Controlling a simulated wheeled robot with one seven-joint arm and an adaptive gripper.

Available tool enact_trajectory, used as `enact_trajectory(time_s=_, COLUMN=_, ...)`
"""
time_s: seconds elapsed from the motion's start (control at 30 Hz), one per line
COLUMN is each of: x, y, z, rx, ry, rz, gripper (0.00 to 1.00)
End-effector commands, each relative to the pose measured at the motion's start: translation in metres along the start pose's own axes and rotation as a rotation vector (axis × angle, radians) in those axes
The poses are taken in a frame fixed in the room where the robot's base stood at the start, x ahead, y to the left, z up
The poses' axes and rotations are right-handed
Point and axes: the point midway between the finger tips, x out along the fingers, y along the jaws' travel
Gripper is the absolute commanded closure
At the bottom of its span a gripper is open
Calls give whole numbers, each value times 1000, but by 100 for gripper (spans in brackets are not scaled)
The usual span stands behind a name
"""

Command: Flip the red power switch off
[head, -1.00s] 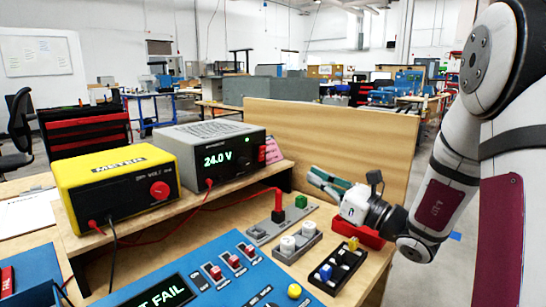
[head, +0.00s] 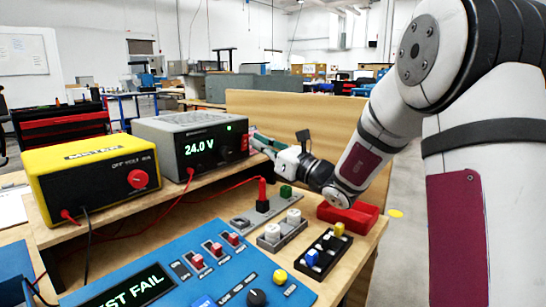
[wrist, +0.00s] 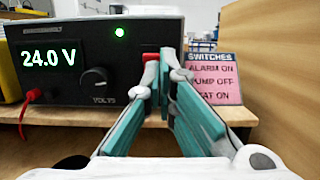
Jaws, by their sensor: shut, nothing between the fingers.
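The grey and black power supply (head: 195,140) stands on the wooden shelf, its display lit at 24.0 V and a green lamp on. The red power switch (head: 244,142) is at the right end of its front. In the wrist view a sliver of the red switch (wrist: 150,73) shows just left of the fingertips, which partly hide it. Its rocker position cannot be made out. My gripper (head: 256,142) has teal fingers, shut and empty, pointing at the switch. The wrist view shows the fingertips (wrist: 165,75) right in front of it; contact cannot be told.
A pink switches card (wrist: 213,77) stands right of the supply, close to the fingers. The wooden back panel (head: 300,115) is behind my gripper. A yellow meter (head: 85,170), a red tray (head: 350,215), switch blocks and a blue panel reading TEST FAIL (head: 205,285) surround the front.

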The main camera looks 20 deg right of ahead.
Motion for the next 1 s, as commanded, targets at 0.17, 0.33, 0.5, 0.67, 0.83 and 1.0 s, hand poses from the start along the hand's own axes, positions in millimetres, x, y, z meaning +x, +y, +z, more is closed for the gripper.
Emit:
enact_trajectory(time_s=0.17, x=10, y=0, z=0, rx=1, ry=0, rz=0, gripper=100)
enact_trajectory(time_s=0.33, x=12, y=0, z=0, rx=1, ry=0, rz=-1, gripper=100)
enact_trajectory(time_s=0.5, x=11, y=0, z=0, rx=1, ry=1, rz=-1, gripper=100)
enact_trajectory(time_s=0.67, x=12, y=0, z=1, rx=1, ry=10, rz=0, gripper=100)
enact_trajectory(time_s=0.83, x=15, y=0, z=4, rx=1, ry=43, rz=0, gripper=100)
enact_trajectory(time_s=1.0, x=21, y=0, z=8, rx=1, ry=110, rz=0, gripper=100)
